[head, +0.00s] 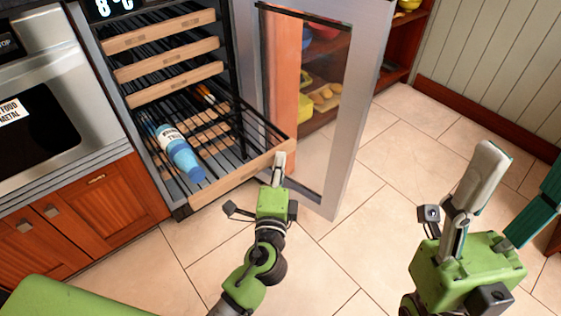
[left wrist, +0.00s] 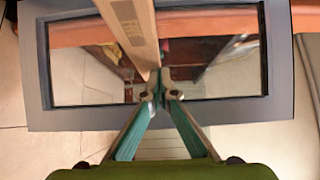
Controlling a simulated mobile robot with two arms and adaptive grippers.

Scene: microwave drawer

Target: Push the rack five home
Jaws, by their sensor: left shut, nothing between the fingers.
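The pulled-out lower rack (head: 240,175) of the wine cooler has a light wooden front and dark wire bars. A blue bottle (head: 180,155) lies on it. My left gripper (head: 279,160) is shut and empty, its fingertips at the right end of the rack's wooden front. In the left wrist view the closed fingertips (left wrist: 160,92) meet the end of the wooden front (left wrist: 135,25); whether they touch it I cannot tell. My right gripper (head: 515,195) is open and empty over the floor at the right.
Several upper racks (head: 165,45) look pushed in. The glass cooler door (head: 345,110) stands open just right of the rack; it fills the back of the left wrist view (left wrist: 285,110). An oven (head: 35,110) is at the left. Tiled floor (head: 385,210) is clear between my arms.

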